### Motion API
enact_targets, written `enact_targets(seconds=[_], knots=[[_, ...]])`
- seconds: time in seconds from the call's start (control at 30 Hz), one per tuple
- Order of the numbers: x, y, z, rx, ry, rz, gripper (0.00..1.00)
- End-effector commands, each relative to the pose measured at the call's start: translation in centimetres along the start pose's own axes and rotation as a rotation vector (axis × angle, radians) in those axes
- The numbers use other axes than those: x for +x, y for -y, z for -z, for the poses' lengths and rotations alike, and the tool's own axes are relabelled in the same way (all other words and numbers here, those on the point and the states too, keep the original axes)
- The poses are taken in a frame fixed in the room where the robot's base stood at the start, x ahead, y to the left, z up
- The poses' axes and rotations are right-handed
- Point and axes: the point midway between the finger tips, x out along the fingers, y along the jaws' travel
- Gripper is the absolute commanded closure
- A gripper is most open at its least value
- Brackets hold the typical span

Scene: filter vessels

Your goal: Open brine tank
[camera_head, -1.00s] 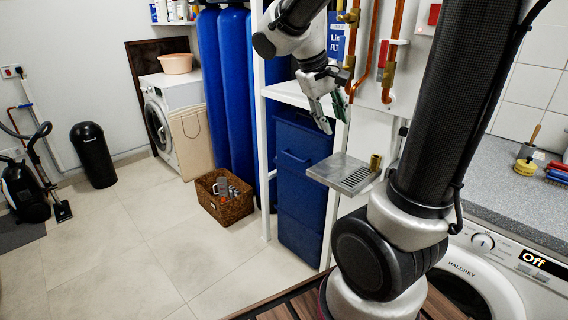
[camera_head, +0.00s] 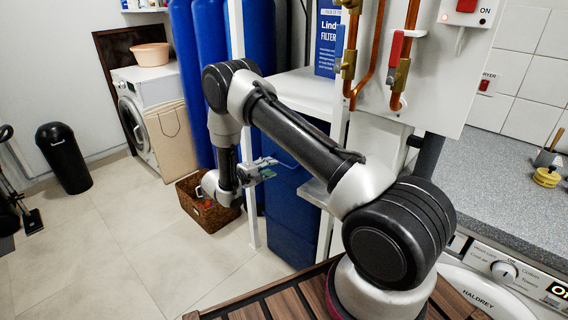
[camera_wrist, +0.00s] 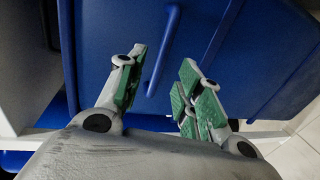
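The brine tank appears to be the tall dark blue container (camera_head: 293,222) under the white shelf, partly hidden by my arm. In the wrist view its blue front (camera_wrist: 230,50) fills most of the picture, with a raised blue bar handle (camera_wrist: 164,50) on it. My gripper (camera_head: 268,169) is in front of the tank's upper part. In the wrist view my gripper (camera_wrist: 162,62) is open, with green-padded fingers spread and nothing held. The handle shows between the fingertips in the picture; I cannot tell whether it lies between them in depth. The tank looks shut.
White frame posts (camera_head: 247,130) and a shelf (camera_head: 300,90) stand close around the tank. A wicker basket (camera_head: 207,212) is on the floor at left. Copper pipes (camera_head: 366,50) with valves hang at right. The tiled floor (camera_head: 140,260) in front is clear.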

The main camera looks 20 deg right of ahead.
Motion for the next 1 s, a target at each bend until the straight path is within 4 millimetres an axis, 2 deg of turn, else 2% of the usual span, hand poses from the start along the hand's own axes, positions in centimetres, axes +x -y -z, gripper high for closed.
enact_targets(seconds=[0.43,0.6,0.83,0.87,1.0], knots=[[6.5,0.3,0.0,0.001,-0.003,-0.002,0.65],[7.6,0.3,0.1,0.000,-0.005,-0.002,0.65],[7.6,0.3,0.1,0.000,-0.005,-0.001,0.65],[7.6,0.3,0.1,0.000,-0.005,-0.001,0.68],[7.6,0.3,0.1,0.000,-0.005,-0.001,0.94]])
